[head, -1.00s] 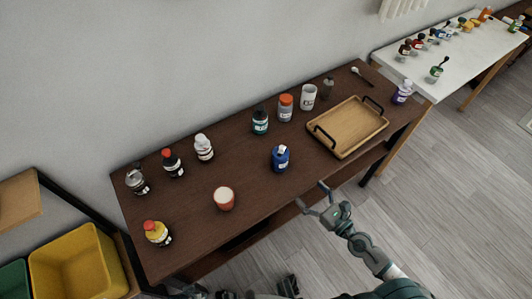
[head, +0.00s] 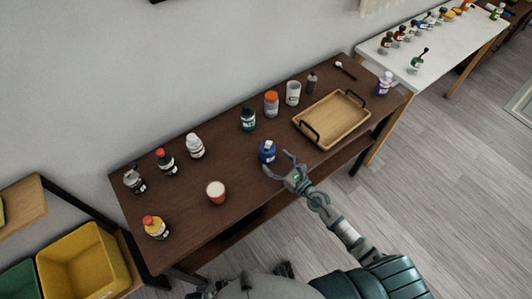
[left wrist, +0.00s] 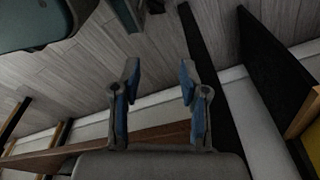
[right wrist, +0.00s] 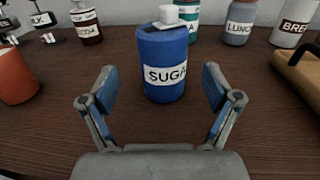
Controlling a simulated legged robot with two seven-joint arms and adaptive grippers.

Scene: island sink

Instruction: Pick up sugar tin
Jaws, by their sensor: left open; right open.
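The sugar tin is a blue cylinder with a white lid and a white label reading "SUGAR". It stands upright on the dark wooden table near its front edge, in the head view (head: 267,153) and in the right wrist view (right wrist: 165,55). My right gripper (head: 277,166) is open and empty right in front of the tin. In the right wrist view its two fingers (right wrist: 158,88) are spread left and right, with the tin ahead between them, apart from both. My left gripper (left wrist: 158,75) is open and empty, low beside the table, with floor behind it.
A red cup (head: 216,193) stands left of the tin. A wooden tray (head: 333,119) with black handles lies to the right. Several jars and bottles line the back, including a teal one (head: 248,121). A yellow bin (head: 80,265) is at lower left.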

